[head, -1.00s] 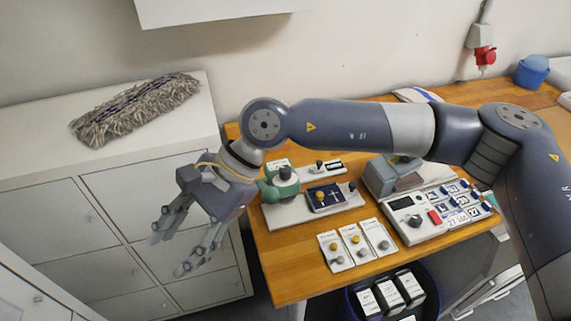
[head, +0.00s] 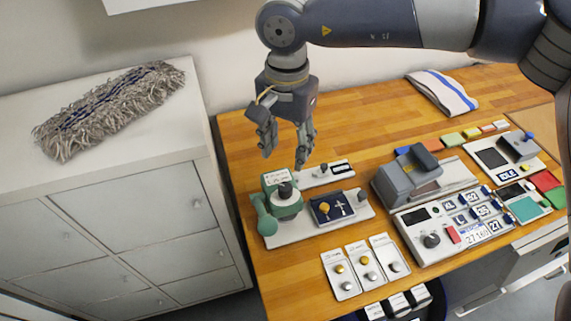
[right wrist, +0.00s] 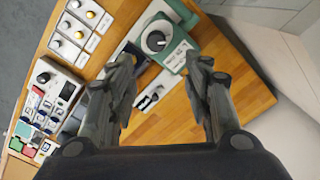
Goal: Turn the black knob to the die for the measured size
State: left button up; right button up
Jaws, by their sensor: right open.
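A green press (head: 287,208) stands on a white base at the left of the wooden table, with a black knob (head: 285,190) on its top and a white label behind the knob. The press also shows in the right wrist view (right wrist: 176,52), with the round black knob (right wrist: 156,41) and its pale pointer mark between and beyond my fingertips. My right gripper (head: 285,158) is open and empty, pointing down above and behind the knob, apart from it. The label's small text is not legible. My left gripper is out of view.
A white panel (head: 462,250) with another dark knob (head: 431,240) and number tiles stands to the right, before a grey machine (head: 405,185). Small cards with buttons (head: 367,262) lie at the front edge. A cabinet with a mop head (head: 110,105) is left. Bare wood lies behind the press.

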aim_at(285, 186)
jog(key=f+p, duration=0.1)
jog(key=f, duration=0.1)
jog(key=s+f+p, duration=0.1)
jog(key=f, duration=0.1)
jog(key=f+p, duration=0.1)
jog(key=f, duration=0.1)
jog(key=shift+s+f, duration=0.1)
jog(key=shift+s, duration=0.3)
jog(key=f, duration=0.1)
jog(key=f+p, duration=0.1)
jog(key=shift+w+f, duration=0.3)
jog(key=shift+f, duration=0.7)
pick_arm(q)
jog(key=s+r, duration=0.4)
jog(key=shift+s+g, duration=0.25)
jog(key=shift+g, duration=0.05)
pick_arm(e)
jog(key=shift+a, duration=0.1)
jog(key=c, duration=1.1)
